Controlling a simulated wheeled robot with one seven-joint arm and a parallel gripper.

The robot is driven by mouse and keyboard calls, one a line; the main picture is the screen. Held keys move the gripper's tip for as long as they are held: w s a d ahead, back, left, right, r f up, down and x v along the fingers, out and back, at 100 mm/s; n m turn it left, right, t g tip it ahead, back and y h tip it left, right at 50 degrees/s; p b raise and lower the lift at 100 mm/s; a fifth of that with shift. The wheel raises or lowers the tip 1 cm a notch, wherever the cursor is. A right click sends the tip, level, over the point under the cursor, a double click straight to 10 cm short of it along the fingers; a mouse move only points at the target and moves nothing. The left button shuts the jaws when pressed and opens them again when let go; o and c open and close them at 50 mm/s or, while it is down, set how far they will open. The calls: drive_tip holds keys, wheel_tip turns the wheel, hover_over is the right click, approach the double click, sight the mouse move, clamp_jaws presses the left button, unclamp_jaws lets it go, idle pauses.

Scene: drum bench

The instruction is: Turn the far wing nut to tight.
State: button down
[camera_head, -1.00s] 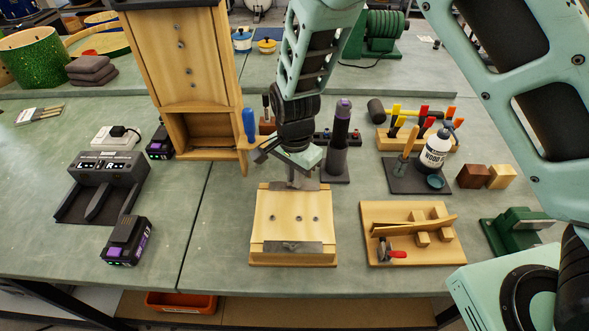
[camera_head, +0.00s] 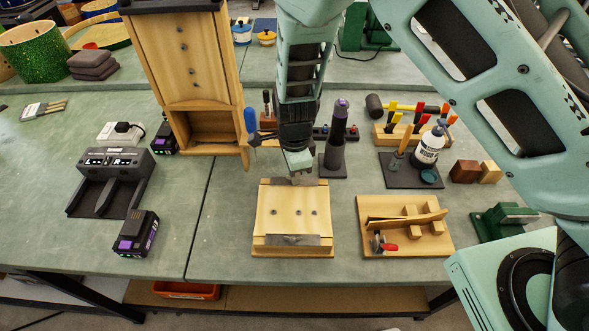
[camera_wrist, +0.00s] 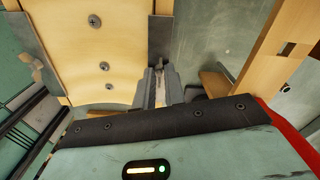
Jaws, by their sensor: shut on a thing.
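The pale wooden block (camera_head: 292,211) lies on the bench with a dark metal strip along its near edge (camera_head: 292,240) and another along its far edge (camera_head: 304,181). The far strip also shows in the wrist view (camera_wrist: 161,38). My gripper (camera_head: 300,174) points down at the far strip. In the wrist view its narrow grey fingers (camera_wrist: 160,87) are closed together at the strip's end. They are shut on the far wing nut, which is mostly hidden between them.
A tall wooden cabinet (camera_head: 186,75) stands behind left of the block. A purple-topped tool in a dark stand (camera_head: 335,150) is close behind my gripper. A wooden jig with a red-handled clamp (camera_head: 405,228) lies to the right, a charger (camera_head: 110,180) to the left.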

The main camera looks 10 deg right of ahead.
idle(0.3)
drive_tip(key=c, duration=1.5)
unclamp_jaws()
drive_tip(key=shift+o, duration=0.2)
wheel_tip(320, 180, up, 18)
drive_tip(key=b, duration=0.2)
drive_tip(key=shift+f, duration=0.25)
drive_tip(key=shift+s, duration=0.1)
drive_tip(key=s+d+r+n, duration=0.1)
drive_tip(key=s+d+n, duration=0.1)
drive_tip(key=s+n, duration=0.9)
drive_tip(key=s+d+r+n+b, duration=0.1)
drive_tip(key=s+d+n, duration=0.2)
drive_tip(key=s+n, duration=0.9)
drive_tip(key=shift+d+r+n+y, duration=0.3)
drive_tip(key=shift+d+r+n, duration=0.05)
drive_tip(key=shift+n, duration=0.35)
